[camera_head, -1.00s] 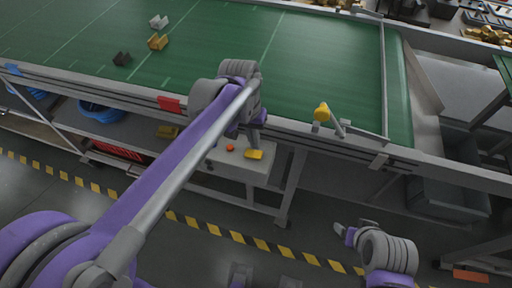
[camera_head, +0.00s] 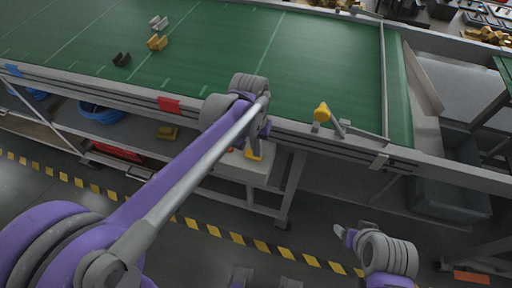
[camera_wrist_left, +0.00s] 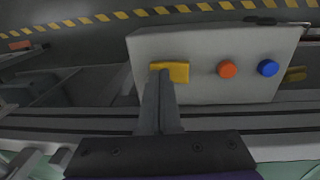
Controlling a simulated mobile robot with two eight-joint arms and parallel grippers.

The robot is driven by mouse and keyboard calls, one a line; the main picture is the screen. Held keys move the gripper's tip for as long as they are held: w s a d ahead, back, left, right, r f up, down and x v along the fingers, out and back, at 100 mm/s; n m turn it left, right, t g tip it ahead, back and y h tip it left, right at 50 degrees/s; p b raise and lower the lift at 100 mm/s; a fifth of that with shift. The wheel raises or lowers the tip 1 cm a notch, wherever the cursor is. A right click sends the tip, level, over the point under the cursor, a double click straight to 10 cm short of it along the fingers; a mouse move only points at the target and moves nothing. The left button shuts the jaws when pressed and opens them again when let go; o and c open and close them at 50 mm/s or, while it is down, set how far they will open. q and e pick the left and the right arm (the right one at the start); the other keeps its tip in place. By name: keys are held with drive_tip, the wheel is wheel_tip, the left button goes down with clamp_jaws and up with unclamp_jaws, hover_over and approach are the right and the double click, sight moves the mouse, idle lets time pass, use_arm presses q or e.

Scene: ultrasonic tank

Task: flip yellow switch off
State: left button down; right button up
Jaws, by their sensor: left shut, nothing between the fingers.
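The yellow switch (camera_wrist_left: 180,72) is on the face of a grey control box (camera_wrist_left: 205,45) in the left wrist view. It shows only partly in the head view (camera_head: 254,155), behind my left gripper (camera_head: 253,148). My left gripper (camera_wrist_left: 159,72) is shut and empty, and its fingertips overlap the left part of the yellow switch. I cannot tell whether they touch it. My right gripper (camera_head: 341,231) hangs low at the lower right, away from the box; its jaws are too small to read.
An orange button (camera_wrist_left: 227,69) and a blue button (camera_wrist_left: 268,68) sit beside the switch. The green conveyor (camera_head: 330,60) and its metal side rail lie above the box. A yellow knob (camera_head: 322,112) stands on the rail. Striped floor tape runs below.

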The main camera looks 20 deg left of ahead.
sight(250, 152)
use_arm(q)
drive_tip(key=shift+s+a+f, duration=0.1)
drive_tip(key=shift+a+f, duration=0.05)
drive_tip(key=shift+a, duration=0.8)
drive_tip(key=shift+r+p, duration=0.5)
drive_tip(key=shift+r, duration=0.15)
drive_tip(key=r, duration=0.1)
drive_tip(key=r+p, duration=0.2)
drive_tip(key=shift+w+a+r, duration=0.15)
drive_tip(key=shift+w+r, duration=0.1)
drive_tip(key=shift+r, duration=0.05)
wheel_tip(250, 152, up, 9)
drive_tip(key=a, duration=0.1)
drive_tip(key=shift+s+r, duration=0.15)
drive_tip(key=shift+a, duration=0.1)
